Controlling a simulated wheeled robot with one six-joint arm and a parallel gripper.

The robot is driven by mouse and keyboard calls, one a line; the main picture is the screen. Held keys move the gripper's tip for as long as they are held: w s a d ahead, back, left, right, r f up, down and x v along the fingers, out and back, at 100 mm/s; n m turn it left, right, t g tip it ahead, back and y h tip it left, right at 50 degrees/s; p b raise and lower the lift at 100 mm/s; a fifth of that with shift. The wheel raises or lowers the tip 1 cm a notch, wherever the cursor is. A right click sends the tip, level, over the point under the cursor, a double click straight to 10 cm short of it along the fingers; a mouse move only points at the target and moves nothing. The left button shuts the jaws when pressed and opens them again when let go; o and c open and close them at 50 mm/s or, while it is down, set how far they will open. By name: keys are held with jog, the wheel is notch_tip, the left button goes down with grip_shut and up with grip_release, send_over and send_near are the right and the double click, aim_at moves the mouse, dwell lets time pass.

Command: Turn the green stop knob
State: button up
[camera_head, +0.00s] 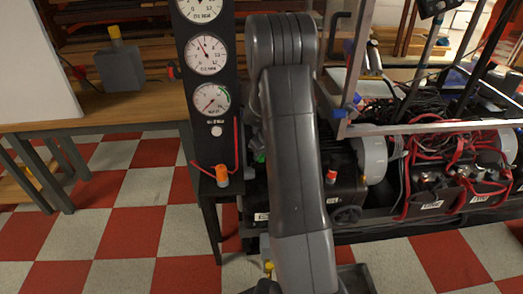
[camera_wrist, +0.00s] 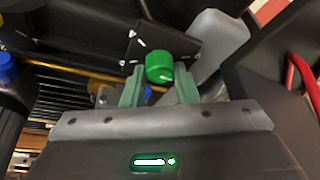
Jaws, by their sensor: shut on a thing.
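The green stop knob (camera_wrist: 159,68) shows in the wrist view, at the upper middle between the two green-grey fingers. My gripper (camera_wrist: 160,82) is at the knob, with its fingers shut on it from both sides. In the head view my arm hides the gripper and most of the knob's surroundings. A small green patch (camera_head: 259,157) shows just left of my arm there; I cannot tell if it is the knob.
A black gauge panel (camera_head: 205,120) with round dials stands left of my arm, with an orange knob (camera_head: 222,175) below. A metal frame (camera_head: 420,127) and red cables (camera_head: 440,150) are at right. Checkered floor (camera_head: 110,220) is open at left.

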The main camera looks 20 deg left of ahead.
jog(key=shift+s+r+m+t+h+p, duration=0.15)
jog(key=shift+m+t+h+p, duration=0.15)
jog(key=shift+m+p, duration=0.65)
jog(key=shift+m+h, duration=0.3)
jog(key=shift+m, duration=0.75)
jog(key=shift+a+f+m+t+h+b, duration=0.15)
jog(key=shift+f+m+t+b, duration=0.1)
jog(key=shift+m+b, duration=0.3)
jog(key=shift+d+f+m+t+h+b, duration=0.15)
jog(key=shift+m+t+b, duration=0.1)
jog(key=shift+m+b, duration=0.3)
jog(key=shift+a+r+m+b, duration=0.1)
jog(key=shift+m+b, duration=0.2)
jog(key=shift+b, duration=0.35)
jog(key=shift+r+m+h+b, duration=0.15)
jog(key=shift+m+h+b, duration=0.25)
jog(key=shift+b, duration=0.05)
jog(key=o, duration=1)
